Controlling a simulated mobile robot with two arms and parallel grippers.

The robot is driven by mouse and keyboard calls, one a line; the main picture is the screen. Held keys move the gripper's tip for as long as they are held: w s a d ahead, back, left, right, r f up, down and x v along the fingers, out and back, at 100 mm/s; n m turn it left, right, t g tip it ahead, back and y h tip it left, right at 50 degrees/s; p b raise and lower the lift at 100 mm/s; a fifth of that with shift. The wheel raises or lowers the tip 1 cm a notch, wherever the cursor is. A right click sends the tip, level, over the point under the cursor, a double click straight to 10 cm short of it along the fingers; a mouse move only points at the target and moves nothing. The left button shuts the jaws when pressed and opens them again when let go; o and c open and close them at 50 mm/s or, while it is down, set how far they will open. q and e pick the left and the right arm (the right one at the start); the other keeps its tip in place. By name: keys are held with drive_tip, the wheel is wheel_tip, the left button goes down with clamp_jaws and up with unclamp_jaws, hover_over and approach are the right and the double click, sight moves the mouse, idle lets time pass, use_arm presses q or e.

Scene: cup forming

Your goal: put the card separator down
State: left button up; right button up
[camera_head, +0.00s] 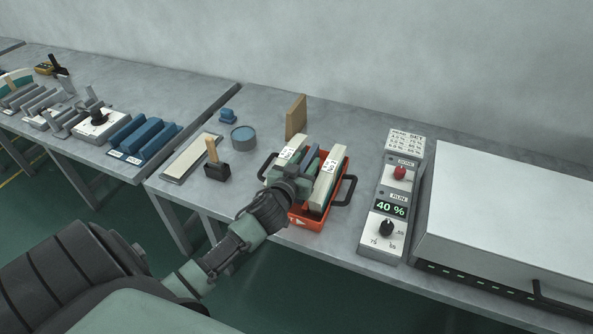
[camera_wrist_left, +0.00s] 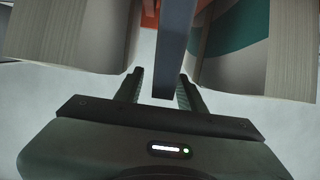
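The card separator (camera_wrist_left: 176,50) is a thin blue-grey bar. It stands in the orange tray (camera_head: 343,161) between two pale card stacks, the left one (camera_head: 283,168) and the right one (camera_head: 326,180). In the wrist view it lies between the fingers of my left gripper (camera_wrist_left: 160,85), close to the right finger, with a narrow gap at the left finger. That gripper looks open around it. In the head view my left gripper (camera_head: 297,178) is low over the tray's middle and hides part of the separator. My right gripper is not in view.
A grey control box (camera_head: 391,210) reading 40 % and a large pale box (camera_head: 510,215) stand to the right. A brown block (camera_head: 296,117) stands behind.

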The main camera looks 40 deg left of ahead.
use_arm(q)
drive_tip(key=b+v, duration=0.1)
drive_tip(key=v, duration=0.9)
idle(0.4)
